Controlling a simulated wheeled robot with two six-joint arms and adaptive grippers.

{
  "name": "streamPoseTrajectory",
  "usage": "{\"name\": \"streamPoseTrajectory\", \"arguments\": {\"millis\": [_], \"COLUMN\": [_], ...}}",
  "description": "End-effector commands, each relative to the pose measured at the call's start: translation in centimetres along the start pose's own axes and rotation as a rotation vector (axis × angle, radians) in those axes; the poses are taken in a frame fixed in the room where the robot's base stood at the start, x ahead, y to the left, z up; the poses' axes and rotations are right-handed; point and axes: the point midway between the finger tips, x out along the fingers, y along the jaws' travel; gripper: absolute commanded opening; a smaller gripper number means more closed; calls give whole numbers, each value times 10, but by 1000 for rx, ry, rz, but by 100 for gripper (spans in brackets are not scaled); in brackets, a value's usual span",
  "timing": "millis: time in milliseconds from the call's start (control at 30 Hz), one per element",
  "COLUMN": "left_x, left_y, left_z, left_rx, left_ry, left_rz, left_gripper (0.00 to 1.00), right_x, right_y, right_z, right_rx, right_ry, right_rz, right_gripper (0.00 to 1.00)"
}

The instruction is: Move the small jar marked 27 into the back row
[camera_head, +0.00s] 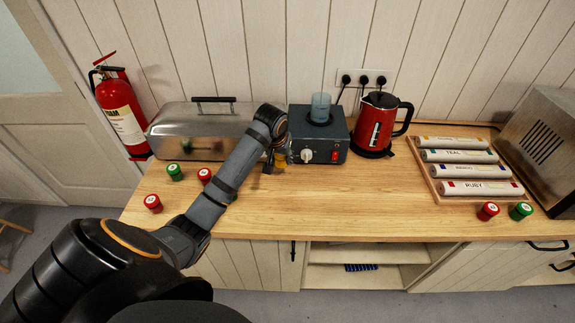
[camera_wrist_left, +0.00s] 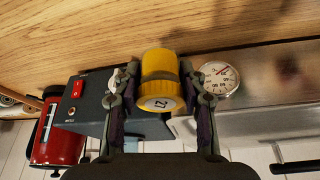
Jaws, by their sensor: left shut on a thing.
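The small yellow jar marked 27 (camera_wrist_left: 160,80) is between the fingers of my left gripper (camera_wrist_left: 160,92), with its numbered end facing the wrist camera. In the head view my left gripper (camera_head: 274,162) is at the back of the counter, between the steel box and the dark grey heater unit. Only a sliver of the yellow jar (camera_head: 289,158) shows there. The gripper is shut on it; I cannot tell whether the jar touches the counter. My right gripper is not in view.
A steel box (camera_head: 175,128), heater unit (camera_head: 334,134) and red kettle (camera_head: 378,125) line the back. Red (camera_head: 153,204) and green (camera_head: 175,172) jars stand left. A tray of labelled rolls (camera_head: 440,190) and two jars (camera_head: 488,211) are right. The middle front is clear.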

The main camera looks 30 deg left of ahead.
Motion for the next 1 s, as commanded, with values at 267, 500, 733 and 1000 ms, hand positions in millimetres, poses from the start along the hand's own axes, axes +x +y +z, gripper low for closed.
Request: {"name": "streamPoseTrajectory", "arguments": {"millis": [267, 500, 733, 1000], "left_x": [61, 72, 99, 103], "left_y": [5, 6, 6, 6], "left_z": [-20, -23, -13, -12], "left_rx": [0, 0, 1, 1], "left_ry": [0, 0, 0, 1], "left_rz": [0, 1, 0, 0], "left_gripper": [9, 9, 9, 9], "right_x": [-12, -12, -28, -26], "right_y": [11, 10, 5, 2], "right_z": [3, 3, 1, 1], "right_rx": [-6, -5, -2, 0], "right_ry": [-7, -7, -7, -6], "right_rz": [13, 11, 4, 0], "right_gripper": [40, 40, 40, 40]}}
